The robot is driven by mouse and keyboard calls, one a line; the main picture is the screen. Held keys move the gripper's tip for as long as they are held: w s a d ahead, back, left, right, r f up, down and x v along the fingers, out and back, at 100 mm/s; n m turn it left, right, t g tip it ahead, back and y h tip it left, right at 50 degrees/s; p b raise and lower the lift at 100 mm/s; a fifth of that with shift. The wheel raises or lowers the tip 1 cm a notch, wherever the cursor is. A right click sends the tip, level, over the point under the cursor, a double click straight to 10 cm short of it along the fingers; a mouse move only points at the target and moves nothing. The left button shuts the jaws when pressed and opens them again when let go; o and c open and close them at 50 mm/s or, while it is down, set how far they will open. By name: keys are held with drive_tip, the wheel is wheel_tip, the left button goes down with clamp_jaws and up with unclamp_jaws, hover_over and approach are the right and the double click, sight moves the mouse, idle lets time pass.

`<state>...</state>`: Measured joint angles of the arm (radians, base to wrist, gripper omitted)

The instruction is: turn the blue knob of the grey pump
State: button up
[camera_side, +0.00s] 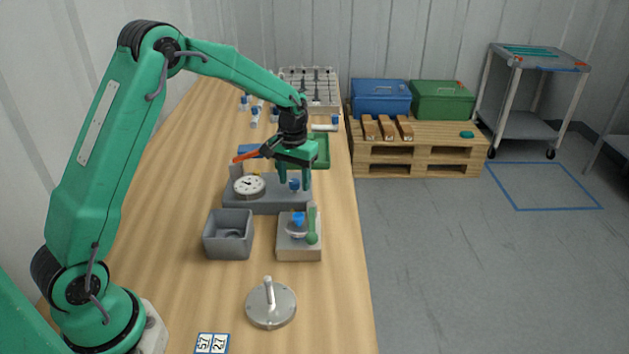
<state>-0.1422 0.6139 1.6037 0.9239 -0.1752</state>
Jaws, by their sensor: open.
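The grey pump (265,205) is a low grey block on the wooden bench, with a round white dial gauge (249,186) on its left part. Its blue knob (294,186) is small and sits on the right part of the block. My gripper (294,181) points down over that right part, open, with one finger showing on each side of the knob. I cannot tell whether either finger touches the knob.
In front of the pump stand an open grey box (228,235) and a beige block (299,250) with another blue part and a green handle. A round metal disc with a post (270,304) is nearer. A green tray (320,151) and a rack (312,91) are behind.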

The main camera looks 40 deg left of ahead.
drive_tip(key=c, duration=1)
drive_tip(key=shift+n, duration=0.4)
drive_tip(key=n, duration=1.2)
drive_tip(key=shift+n, duration=1.9)
